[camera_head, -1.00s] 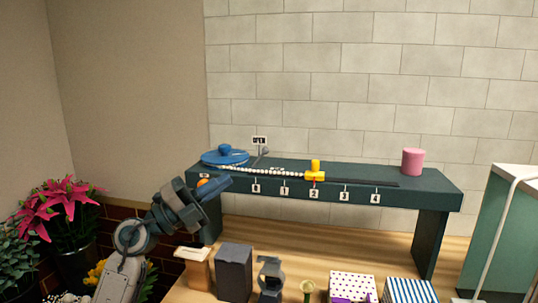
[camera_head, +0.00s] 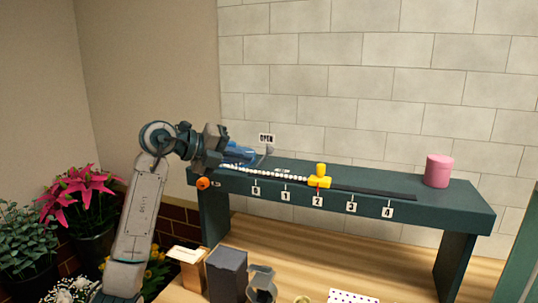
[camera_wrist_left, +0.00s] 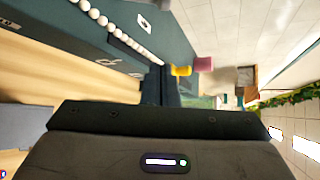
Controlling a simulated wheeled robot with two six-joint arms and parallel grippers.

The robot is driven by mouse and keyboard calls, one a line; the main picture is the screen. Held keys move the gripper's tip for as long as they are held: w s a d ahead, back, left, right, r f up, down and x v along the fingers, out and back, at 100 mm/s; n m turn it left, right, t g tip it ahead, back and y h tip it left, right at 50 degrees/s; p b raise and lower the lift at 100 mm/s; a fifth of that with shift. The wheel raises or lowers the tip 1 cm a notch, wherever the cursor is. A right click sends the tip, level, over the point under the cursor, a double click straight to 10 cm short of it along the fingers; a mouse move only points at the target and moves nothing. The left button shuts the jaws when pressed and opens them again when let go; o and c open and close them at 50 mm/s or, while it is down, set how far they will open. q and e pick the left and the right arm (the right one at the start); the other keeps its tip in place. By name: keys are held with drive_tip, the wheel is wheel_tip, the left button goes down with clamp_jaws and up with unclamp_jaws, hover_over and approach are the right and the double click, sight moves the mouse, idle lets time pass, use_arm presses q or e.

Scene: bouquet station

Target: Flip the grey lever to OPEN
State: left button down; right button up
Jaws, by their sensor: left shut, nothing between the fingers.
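The grey lever (camera_head: 269,150) is a small part at the back left of the dark teal bench, just below a white sign reading OPEN (camera_head: 267,137). Only its upper end shows, and its base is hidden. My left gripper (camera_head: 248,156) is shut and empty. It reaches in from the left over the bench's left end, close to the lever. I cannot tell whether they touch. In the left wrist view, the dark fingers (camera_wrist_left: 160,85) show, but the lever cannot be made out. My right gripper is not in view.
A blue round dish (camera_head: 234,150) is partly behind my gripper. The bench (camera_head: 455,205) bears white beads (camera_head: 262,172), a yellow slider (camera_head: 319,178) near mark 2, and a pink cylinder (camera_head: 438,170). An orange knob (camera_head: 203,183) is on its front left. Boxes (camera_head: 227,272) stand in front.

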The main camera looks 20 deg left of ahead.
sight(278, 176)
use_arm(q)
drive_tip(key=p+x, duration=0.4)
drive_tip(key=x, duration=0.6)
drive_tip(key=shift+w+d, duration=0.2)
drive_tip(key=shift+d, duration=0.15)
drive_tip(key=a, duration=0.1)
drive_tip(key=w+a+r+p, duration=0.1)
drive_tip(key=a, duration=0.1)
drive_tip(key=shift+w+r+p, duration=0.2)
drive_tip(key=shift+r+p, duration=0.1)
drive_tip(key=shift+w+a, duration=0.1)
drive_tip(key=shift+a, duration=0.25)
drive_tip(key=shift+w+d, duration=0.1)
drive_tip(key=shift+d, duration=0.1)
drive_tip(key=shift+a, duration=0.25)
